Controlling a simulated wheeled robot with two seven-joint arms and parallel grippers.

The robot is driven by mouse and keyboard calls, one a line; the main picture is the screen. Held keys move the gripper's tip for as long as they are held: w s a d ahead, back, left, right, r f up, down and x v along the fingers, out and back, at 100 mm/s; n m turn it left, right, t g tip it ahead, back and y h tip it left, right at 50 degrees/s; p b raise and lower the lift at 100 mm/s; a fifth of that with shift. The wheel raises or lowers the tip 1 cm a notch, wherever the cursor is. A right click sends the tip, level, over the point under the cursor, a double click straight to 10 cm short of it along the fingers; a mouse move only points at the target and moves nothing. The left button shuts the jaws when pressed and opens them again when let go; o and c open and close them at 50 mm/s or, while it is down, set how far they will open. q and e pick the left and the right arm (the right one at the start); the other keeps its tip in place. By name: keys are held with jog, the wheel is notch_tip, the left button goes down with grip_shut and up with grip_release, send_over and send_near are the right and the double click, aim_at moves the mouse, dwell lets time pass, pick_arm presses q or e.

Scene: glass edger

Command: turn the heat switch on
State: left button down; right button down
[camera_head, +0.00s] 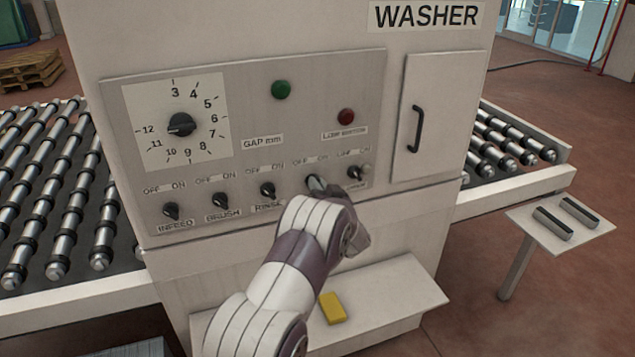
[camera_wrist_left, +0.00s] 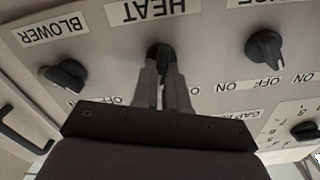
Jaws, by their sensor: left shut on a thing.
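My left gripper (camera_wrist_left: 161,78) is shut on this knob, with one finger on each side. The fingers hide most of the knob, so I cannot tell which way it points. In the head view my left gripper (camera_head: 316,184) is at the panel between the rinse and blower switches, and my wrist covers the HEAT label. My right gripper is not in view.
The rinse switch (camera_head: 268,190) and blower switch (camera_head: 355,172) sit close on either side. A gap dial (camera_head: 181,125), green button (camera_head: 281,90) and red lamp (camera_head: 346,116) are above. A yellow block (camera_head: 332,308) lies on the shelf (camera_head: 400,290) below.

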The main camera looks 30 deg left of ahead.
pick_arm(q)
jog(key=shift+m+p, duration=0.55)
jog(key=shift+m, duration=0.95)
jog(key=shift+f, duration=0.1)
jog(key=c, duration=1.2)
grip_release()
jog(key=shift+o, duration=0.2)
jog(key=b+v, duration=0.3)
jog(key=v, duration=0.9)
jog(key=shift+s+d, duration=0.25)
